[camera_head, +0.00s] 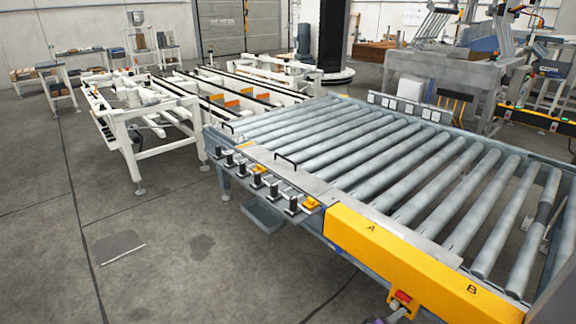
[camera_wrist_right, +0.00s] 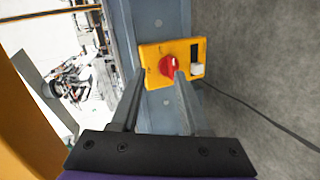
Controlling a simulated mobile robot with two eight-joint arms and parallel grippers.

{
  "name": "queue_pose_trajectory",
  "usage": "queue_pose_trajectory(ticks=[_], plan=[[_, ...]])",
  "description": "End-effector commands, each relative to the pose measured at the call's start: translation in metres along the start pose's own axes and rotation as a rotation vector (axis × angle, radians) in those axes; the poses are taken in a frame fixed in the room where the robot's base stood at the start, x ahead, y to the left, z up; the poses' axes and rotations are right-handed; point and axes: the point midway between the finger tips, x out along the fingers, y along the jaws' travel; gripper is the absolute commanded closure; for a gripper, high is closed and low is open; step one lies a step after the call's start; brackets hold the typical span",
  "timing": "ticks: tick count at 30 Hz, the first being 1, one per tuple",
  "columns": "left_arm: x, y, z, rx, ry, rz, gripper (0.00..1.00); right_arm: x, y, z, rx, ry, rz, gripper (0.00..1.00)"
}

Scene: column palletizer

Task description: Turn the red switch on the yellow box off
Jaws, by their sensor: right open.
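The yellow box (camera_wrist_right: 154,52) is mounted on the grey-blue side beam of the conveyor in the right wrist view. Its red switch (camera_wrist_right: 169,67) is a round knob on the box face. The box also shows small at the bottom of the head view (camera_head: 394,304), with the red switch (camera_head: 403,296) on it. My right gripper (camera_wrist_right: 160,74) is open, its two fingertips on either side of the switch as seen. I cannot tell whether they touch it. In the head view only a bit of the right gripper (camera_head: 397,315) shows below the box. My left gripper is not in view.
A roller conveyor (camera_head: 400,160) with a yellow side panel (camera_head: 400,262) marked A and B stands above the box. In the wrist view a white part (camera_wrist_right: 197,69) sits on the box, and a dark cable (camera_wrist_right: 250,114) runs off right. The floor (camera_head: 190,250) at left is mostly clear.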

Motion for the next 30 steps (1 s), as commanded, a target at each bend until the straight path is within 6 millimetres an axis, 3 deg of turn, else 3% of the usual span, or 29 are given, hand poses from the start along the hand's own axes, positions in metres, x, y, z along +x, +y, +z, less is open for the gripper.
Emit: queue_pose_trajectory(ticks=[6, 13, 24, 30], plan=[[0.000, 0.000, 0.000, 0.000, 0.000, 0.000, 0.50, -0.046, 0.034, 0.026, 0.118, -0.059, -0.225, 0.54], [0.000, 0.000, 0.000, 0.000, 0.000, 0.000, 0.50, -0.110, 0.050, 0.062, 0.248, -0.106, -0.465, 0.54], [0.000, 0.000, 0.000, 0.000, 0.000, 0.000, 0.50, -0.228, 0.041, 0.122, 0.460, -0.146, -0.827, 0.54], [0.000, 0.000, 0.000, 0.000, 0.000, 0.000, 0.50, -0.273, 0.030, 0.142, 0.546, -0.152, -0.960, 0.54]])
